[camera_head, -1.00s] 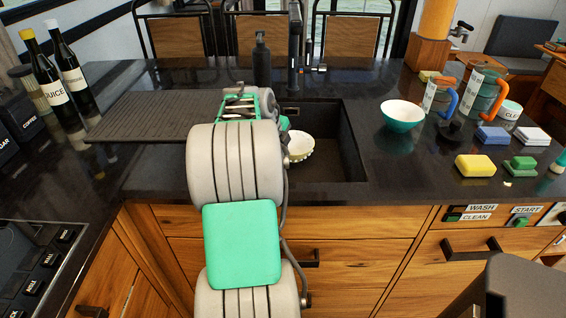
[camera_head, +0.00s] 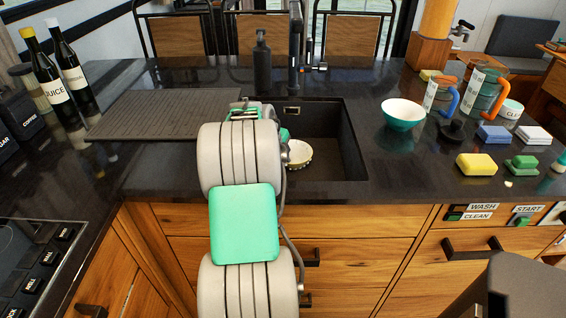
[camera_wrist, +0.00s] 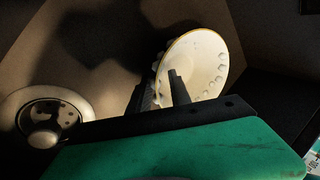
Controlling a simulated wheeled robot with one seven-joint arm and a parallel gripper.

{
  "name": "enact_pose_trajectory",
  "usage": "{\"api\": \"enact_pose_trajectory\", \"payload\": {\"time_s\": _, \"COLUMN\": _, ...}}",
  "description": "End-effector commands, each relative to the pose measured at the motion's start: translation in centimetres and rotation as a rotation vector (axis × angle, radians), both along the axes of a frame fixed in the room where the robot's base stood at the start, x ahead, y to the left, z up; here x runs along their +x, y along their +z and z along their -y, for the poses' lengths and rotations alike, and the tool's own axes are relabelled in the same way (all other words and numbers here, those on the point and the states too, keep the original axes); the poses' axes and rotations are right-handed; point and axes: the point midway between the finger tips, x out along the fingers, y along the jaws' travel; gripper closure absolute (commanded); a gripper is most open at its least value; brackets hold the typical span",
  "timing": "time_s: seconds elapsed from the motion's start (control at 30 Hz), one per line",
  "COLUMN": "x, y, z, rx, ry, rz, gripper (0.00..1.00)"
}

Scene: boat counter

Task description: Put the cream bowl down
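The cream bowl (camera_head: 299,153) is inside the dark sink (camera_head: 330,178), low in the basin and partly hidden by my arm in the head view. In the wrist view the cream bowl (camera_wrist: 205,62) is tilted on edge, its pale, dimpled inside facing right. My gripper (camera_wrist: 160,88) has one dark finger on each side of the bowl's near wall and looks closed on it. In the head view the fingers are hidden behind my arm. I cannot tell whether the bowl touches the sink floor.
The round drain (camera_wrist: 45,120) lies left of the bowl. A tap (camera_head: 295,50) and a dark bottle (camera_head: 262,60) stand behind the sink. A teal bowl (camera_head: 403,114), jugs and sponges are on the right counter. The ridged drainboard (camera_head: 150,115) at left is clear.

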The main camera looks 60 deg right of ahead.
Motion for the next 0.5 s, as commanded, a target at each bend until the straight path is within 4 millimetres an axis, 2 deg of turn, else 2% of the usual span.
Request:
{"api": "enact_pose_trajectory", "payload": {"time_s": 0.3, "x": 0.0, "y": 0.2, "z": 0.0, "rx": 0.000, "ry": 0.000, "rz": 0.000, "gripper": 0.69}}
{"api": "enact_pose_trajectory", "payload": {"time_s": 0.4, "x": 0.1, "y": 0.9, "z": -0.2, "rx": -0.002, "ry": 0.001, "rz": 0.001, "gripper": 0.69}}
{"api": "enact_pose_trajectory", "payload": {"time_s": 0.5, "x": 0.3, "y": 2.7, "z": -1.0, "rx": -0.004, "ry": 0.001, "rz": 0.002, "gripper": 0.69}}
